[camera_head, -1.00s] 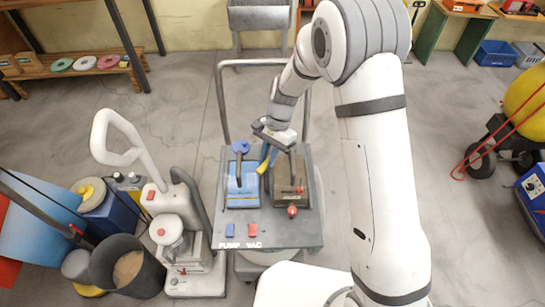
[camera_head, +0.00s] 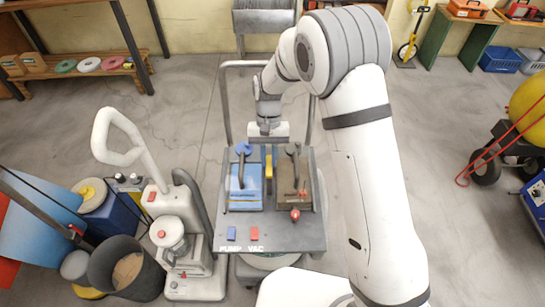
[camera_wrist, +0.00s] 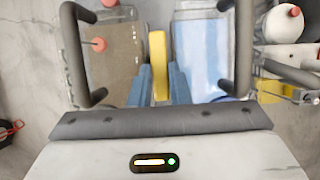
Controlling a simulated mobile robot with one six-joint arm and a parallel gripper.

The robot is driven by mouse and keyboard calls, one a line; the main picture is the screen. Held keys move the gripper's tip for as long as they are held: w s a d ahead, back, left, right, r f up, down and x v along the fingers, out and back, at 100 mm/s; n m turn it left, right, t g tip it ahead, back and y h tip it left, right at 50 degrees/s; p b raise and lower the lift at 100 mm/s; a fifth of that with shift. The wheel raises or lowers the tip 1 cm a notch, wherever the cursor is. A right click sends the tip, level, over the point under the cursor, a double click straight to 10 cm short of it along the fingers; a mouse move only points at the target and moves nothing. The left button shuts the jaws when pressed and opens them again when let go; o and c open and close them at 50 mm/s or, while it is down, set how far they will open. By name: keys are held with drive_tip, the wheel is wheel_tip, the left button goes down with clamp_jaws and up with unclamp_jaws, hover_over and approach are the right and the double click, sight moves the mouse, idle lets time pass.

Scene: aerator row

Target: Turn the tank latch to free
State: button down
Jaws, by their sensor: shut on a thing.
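The yellow tank latch (camera_head: 268,166) lies between the blue tank (camera_head: 244,184) and the brown tank (camera_head: 292,190) on the grey cart. In the head view it points straight along the gap between the tanks. My gripper (camera_wrist: 159,86) is shut on the latch, with a blue finger on each side of it in the wrist view, where the latch (camera_wrist: 158,56) also runs straight ahead. In the head view my gripper body (camera_head: 268,133) is at the tanks' far end, and its fingertips are hard to make out there.
Dark handles stand up on both tanks, close to my fingers. The cart's front panel (camera_head: 284,241) has a blue PUMP switch (camera_head: 231,233) and a red VAC switch (camera_head: 254,233). A white floor machine (camera_head: 188,240) stands left of the cart.

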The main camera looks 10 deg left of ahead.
drive_tip(key=shift+s+f, duration=0.1)
drive_tip(key=shift+s, duration=0.05)
drive_tip(key=c, duration=1.4)
unclamp_jaws()
drive_tip(key=shift+o, duration=0.2)
drive_tip(key=v, duration=0.8)
drive_tip(key=shift+b, duration=0.45)
